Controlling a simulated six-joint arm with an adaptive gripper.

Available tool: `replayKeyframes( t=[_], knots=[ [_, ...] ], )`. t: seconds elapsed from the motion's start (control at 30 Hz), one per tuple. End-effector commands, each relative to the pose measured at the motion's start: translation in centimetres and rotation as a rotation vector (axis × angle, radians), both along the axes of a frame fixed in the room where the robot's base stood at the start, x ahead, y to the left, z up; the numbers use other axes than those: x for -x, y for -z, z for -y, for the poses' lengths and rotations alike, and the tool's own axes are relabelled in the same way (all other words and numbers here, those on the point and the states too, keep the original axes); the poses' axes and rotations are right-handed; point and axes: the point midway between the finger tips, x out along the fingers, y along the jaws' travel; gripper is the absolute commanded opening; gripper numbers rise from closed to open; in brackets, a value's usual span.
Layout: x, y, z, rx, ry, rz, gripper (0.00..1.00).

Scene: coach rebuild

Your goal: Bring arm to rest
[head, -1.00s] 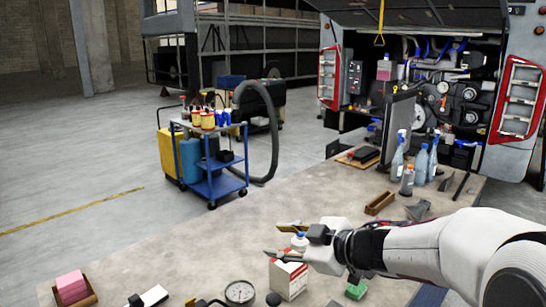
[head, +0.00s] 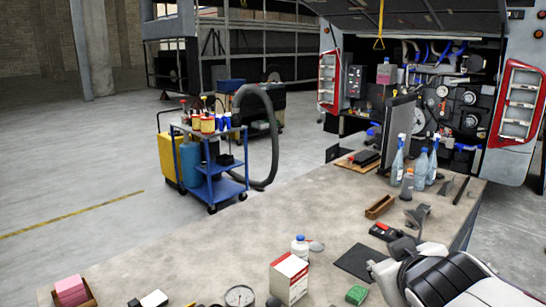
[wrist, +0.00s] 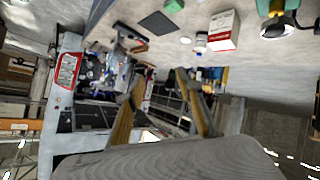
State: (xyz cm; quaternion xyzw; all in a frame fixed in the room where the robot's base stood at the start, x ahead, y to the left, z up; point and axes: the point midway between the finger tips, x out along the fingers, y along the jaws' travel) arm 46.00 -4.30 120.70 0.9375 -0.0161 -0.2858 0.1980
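My gripper (wrist: 160,80) shows in the wrist view with its two yellowish fingers well apart and nothing between them. It is open and empty. In the head view my arm is at the lower right, drawn back over the near right part of the workbench (head: 225,255). The fingertips cannot be made out clearly there. The wrist view is tilted, with the bench along its top and the vehicle at its left.
A red-and-white box (head: 289,278), a white bottle (head: 300,248), a dark mat (head: 358,263) and a green block (head: 356,294) lie left of my arm. Spray bottles (head: 421,168) stand farther back. A pink block (head: 71,290) sits at the left. The bench middle is clear.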

Motion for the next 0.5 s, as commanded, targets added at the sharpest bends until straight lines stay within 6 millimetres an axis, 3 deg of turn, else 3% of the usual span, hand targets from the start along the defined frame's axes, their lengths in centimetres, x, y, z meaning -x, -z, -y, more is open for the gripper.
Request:
replayKeyframes(
  t=[0.27,0.5],
  knots=[
    [8.7,3.5,0.5,-0.129,0.140,-0.174,0.36],
    [16.3,7.1,-1.7,-0.261,0.186,-0.347,0.36]
  ],
)
